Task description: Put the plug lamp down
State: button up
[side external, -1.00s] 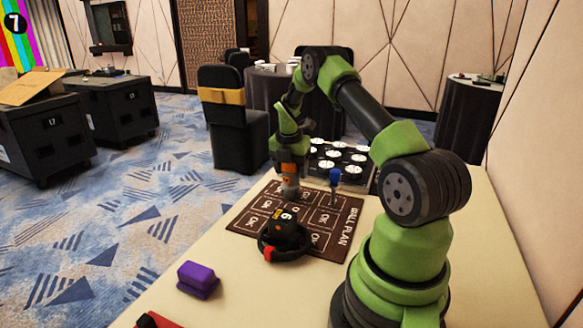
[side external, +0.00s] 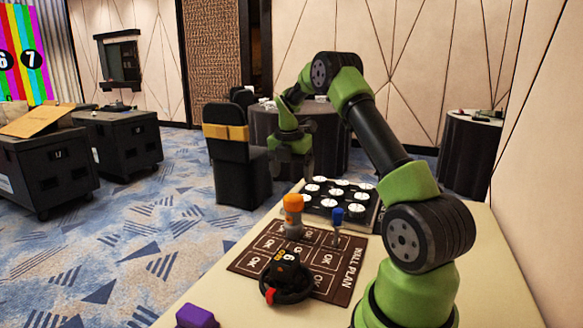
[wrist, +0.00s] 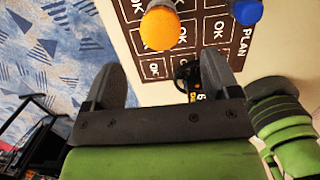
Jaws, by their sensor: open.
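The plug lamp, taken to be the orange-topped piece with a grey body (side external: 293,228), stands upright on the brown "WALL PLAN" mat (side external: 343,285). Its orange top (wrist: 160,28) shows in the wrist view, beyond my fingertips. Which mat cell it stands on is hard to tell. My gripper (side external: 292,165) is open and empty, raised above the lamp and apart from it. In the wrist view my gripper's two dark fingers (wrist: 165,82) are spread wide with nothing between them.
A blue-topped piece (side external: 337,215) stands right of the lamp. A black ringed device marked 6 (side external: 286,272) sits at the mat's near edge. A black tray of white discs (side external: 318,204) lies behind. A purple block (side external: 196,317) is at the front left.

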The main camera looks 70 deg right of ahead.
jog(key=shift+a+r, duration=0.1)
jog(key=shift+r, duration=0.4)
jog(key=s+a+r+m+t, duration=0.1)
jog(key=a+r+m+t, duration=0.1)
jog(key=a+r+m, duration=0.55)
jog(key=a+r+m+t, duration=0.2)
jog(key=a+r, duration=0.3)
jog(key=a, duration=0.6)
jog(key=s+a+m+t+y, duration=0.3)
jog(key=s+a+m, duration=0.9)
jog(key=s+a, duration=0.1)
jog(key=shift+s+a+y, duration=0.15)
jog(key=shift+s+y, duration=0.2)
jog(key=shift+y, duration=0.05)
